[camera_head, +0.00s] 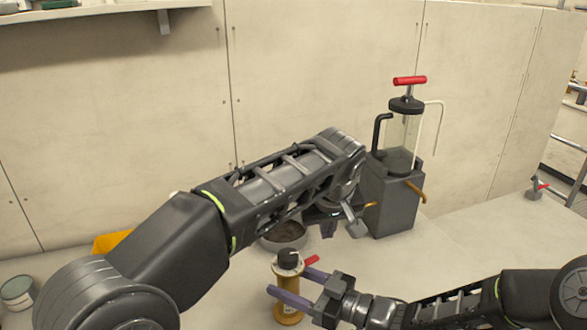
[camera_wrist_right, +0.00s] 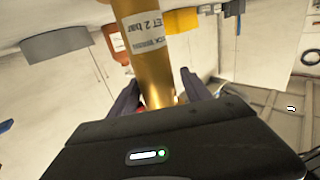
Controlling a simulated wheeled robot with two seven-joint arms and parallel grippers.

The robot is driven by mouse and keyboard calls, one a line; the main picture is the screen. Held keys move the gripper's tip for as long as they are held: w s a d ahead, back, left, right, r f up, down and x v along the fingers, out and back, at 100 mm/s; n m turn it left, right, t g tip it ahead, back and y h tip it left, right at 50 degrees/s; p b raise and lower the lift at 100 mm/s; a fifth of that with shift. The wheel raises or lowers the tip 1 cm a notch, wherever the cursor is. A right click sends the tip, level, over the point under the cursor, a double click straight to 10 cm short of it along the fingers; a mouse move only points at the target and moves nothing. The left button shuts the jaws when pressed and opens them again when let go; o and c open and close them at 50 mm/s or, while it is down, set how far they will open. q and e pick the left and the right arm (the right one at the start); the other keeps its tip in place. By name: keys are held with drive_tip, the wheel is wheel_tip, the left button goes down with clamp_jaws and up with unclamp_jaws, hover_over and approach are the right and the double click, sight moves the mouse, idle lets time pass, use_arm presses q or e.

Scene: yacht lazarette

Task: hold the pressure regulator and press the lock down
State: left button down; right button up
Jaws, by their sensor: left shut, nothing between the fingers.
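The pressure regulator (camera_head: 288,305) is a gold cylinder with a black knob (camera_head: 288,258). It stands upright on the bench at the lower middle. A red piece (camera_head: 312,260), likely its lock, sticks out beside the knob. My right gripper (camera_head: 288,283) has one finger in front of the regulator and one behind it. In the right wrist view the gold body (camera_wrist_right: 150,68), with white labels, lies between both fingers; whether they press on it is unclear. My left gripper (camera_head: 329,230) is shut and empty, above and behind the regulator, partly hidden by its own arm.
A grey block (camera_head: 392,205) with a clear cylinder pump and red T-handle (camera_head: 409,80) stands behind. A round bowl (camera_head: 284,238) sits behind the regulator, partly hidden by my left arm. A tin (camera_head: 17,290) is at far left.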

drive_tip(key=shift+o, duration=1)
drive_tip(key=v, duration=1.2)
